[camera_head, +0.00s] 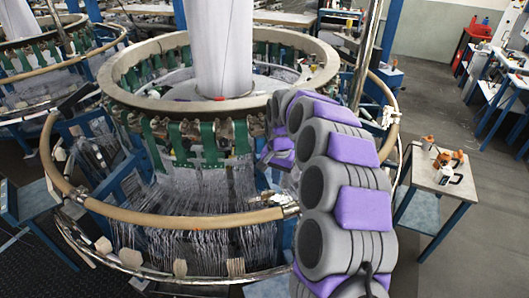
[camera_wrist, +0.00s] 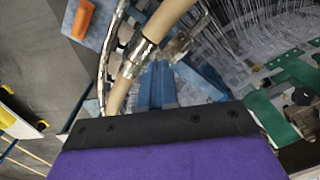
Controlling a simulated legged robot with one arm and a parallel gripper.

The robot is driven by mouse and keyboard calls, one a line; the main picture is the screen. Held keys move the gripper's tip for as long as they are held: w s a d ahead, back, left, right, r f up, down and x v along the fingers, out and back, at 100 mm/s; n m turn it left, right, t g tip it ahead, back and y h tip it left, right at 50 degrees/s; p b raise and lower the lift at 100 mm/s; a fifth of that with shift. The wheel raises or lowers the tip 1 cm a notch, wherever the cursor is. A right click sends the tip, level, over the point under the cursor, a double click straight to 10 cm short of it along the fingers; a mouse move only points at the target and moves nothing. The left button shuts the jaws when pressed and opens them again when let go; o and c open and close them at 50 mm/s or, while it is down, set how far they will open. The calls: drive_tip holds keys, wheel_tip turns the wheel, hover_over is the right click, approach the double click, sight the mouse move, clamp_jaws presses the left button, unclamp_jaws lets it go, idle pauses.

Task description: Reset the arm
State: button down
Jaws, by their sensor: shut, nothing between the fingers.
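My gripper (camera_wrist: 155,125) shows in the wrist view as a black edge with a purple body along the bottom. It is shut and holds nothing. In the head view my grey and purple arm rises at the right of centre and bends over toward the circular loom (camera_head: 120,82). The arm hides part of the loom's right side, and the gripper's fingertips cannot be made out there. The wrist view shows the loom's tan tube with a metal joint (camera_wrist: 143,52) beyond the gripper. I cannot tell the gap between them.
A red cabinet (camera_head: 466,48) and workbenches are farther back right. Another loom (camera_head: 50,60) is at the upper left. Grey floor (camera_head: 425,100) lies open between the loom and the benches.

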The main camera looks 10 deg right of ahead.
drive_tip(key=s+a+r+n, duration=0.2)
drive_tip(key=s+r, duration=0.2)
drive_tip(key=s, duration=0.5)
drive_tip(key=s+a+r+n, duration=0.2)
drive_tip(key=s+r, duration=0.3)
drive_tip(key=s, duration=0.4)
drive_tip(key=s+d+f+n+g, duration=0.1)
drive_tip(key=s+d+n+g, duration=0.1)
drive_tip(key=s, duration=2.3)
drive_tip(key=shift+s+f+n, duration=0.3)
drive_tip(key=shift+f+n, duration=0.1)
drive_tip(key=shift+d, duration=0.1)
